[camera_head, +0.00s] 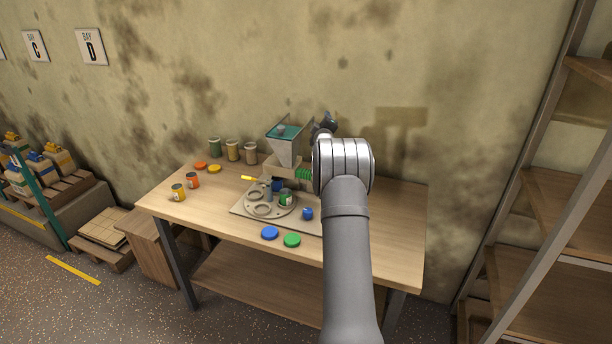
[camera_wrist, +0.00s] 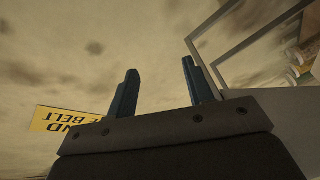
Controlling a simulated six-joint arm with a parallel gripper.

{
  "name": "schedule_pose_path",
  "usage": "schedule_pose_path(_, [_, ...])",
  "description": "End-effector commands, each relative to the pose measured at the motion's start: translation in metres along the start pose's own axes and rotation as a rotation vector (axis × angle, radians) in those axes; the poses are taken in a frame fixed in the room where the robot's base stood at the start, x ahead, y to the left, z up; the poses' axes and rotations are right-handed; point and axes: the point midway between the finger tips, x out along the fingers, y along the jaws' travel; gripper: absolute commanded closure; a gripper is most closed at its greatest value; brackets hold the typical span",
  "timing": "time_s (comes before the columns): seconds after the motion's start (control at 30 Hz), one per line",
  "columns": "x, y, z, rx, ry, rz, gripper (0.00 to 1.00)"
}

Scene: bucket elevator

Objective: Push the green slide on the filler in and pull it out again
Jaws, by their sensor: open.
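The filler (camera_head: 285,152) stands at the back of the table, with a clear-walled hopper on top. Its green slide (camera_head: 304,174) shows as a ribbed green part on the filler's right side, partly behind my arm. My gripper (camera_head: 324,124) is up by the hopper's right side, above the slide and mostly hidden by my wrist. In the wrist view my gripper (camera_wrist: 158,84) has its two dark blue fingers apart, with nothing between them but wall behind. Pale hopper edges (camera_wrist: 262,38) show at the right of that view. The slide is not seen there.
A round turntable (camera_head: 261,210) with jars sits below the filler. Blue (camera_head: 270,233) and green (camera_head: 291,240) lids lie at the table's front. Several jars (camera_head: 233,150) stand at the back left. A yellow handle (camera_head: 247,178) sticks out left. The table's right end looks clear.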

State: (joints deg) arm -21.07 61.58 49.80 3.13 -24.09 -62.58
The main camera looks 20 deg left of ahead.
Motion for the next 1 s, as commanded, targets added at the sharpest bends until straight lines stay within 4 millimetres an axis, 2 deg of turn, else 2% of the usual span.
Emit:
schedule_pose_path(0.13, [-0.046,-0.035,-0.005,-0.09,0.058,0.057,0.53])
schedule_pose_path(0.27, [-0.095,-0.08,0.008,-0.204,0.054,0.036,0.53])
schedule_pose_path(0.4, [-0.155,-0.124,0.022,-0.333,0.043,-0.004,0.53])
schedule_pose_path(0.5, [-0.194,-0.145,0.029,-0.413,0.039,-0.027,0.53])
schedule_pose_path(0.6, [-0.225,-0.158,0.035,-0.474,0.036,-0.045,0.53])
schedule_pose_path(0.7, [-0.244,-0.164,0.038,-0.511,0.035,-0.054,0.53])
schedule_pose_path(0.8, [-0.25,-0.167,0.039,-0.528,0.034,-0.058,0.53])
schedule_pose_path(0.87, [-0.247,-0.167,0.039,-0.531,0.034,-0.058,0.53])
schedule_pose_path(1.0, [-0.23,-0.168,0.039,-0.53,0.035,-0.056,0.53])
